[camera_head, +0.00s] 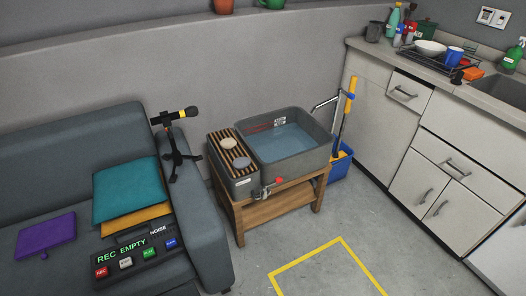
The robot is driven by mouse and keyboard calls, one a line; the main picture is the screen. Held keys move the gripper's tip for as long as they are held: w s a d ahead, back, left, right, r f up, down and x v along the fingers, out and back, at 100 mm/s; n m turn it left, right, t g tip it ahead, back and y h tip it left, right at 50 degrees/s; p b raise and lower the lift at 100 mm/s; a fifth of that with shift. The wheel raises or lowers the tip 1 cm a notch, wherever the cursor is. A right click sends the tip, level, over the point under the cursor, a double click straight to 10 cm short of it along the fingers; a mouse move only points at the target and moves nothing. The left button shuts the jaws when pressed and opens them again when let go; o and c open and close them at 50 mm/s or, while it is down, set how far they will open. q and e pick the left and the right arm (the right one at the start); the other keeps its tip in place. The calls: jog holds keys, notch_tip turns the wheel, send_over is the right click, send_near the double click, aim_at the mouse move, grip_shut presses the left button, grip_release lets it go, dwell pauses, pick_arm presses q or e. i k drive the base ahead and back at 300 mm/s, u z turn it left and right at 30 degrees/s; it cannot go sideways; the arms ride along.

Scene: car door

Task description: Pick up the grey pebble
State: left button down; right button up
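A grey pebble (239,162), roundish with a slight bluish tint, lies on the near part of a slatted wooden rack (222,138). A paler beige pebble (227,144) lies just behind it on the same rack. The rack sits on the left side of a grey water basin unit (322,150), which stands on a low wooden table (275,206). Neither of my grippers is in view.
A grey sofa (207,215) with a recorder panel (137,258) stands left of the basin. A microphone on a stand (173,150) rises close to the rack. A red-knobbed tap (277,182) juts forward. White cabinets (447,180) stand right. The taped floor area (325,275) is clear.

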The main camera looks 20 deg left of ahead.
aim_at(241, 163)
jog(key=u, duration=0.55)
jog(key=i, duration=1.1)
jog(key=u, duration=0.85)
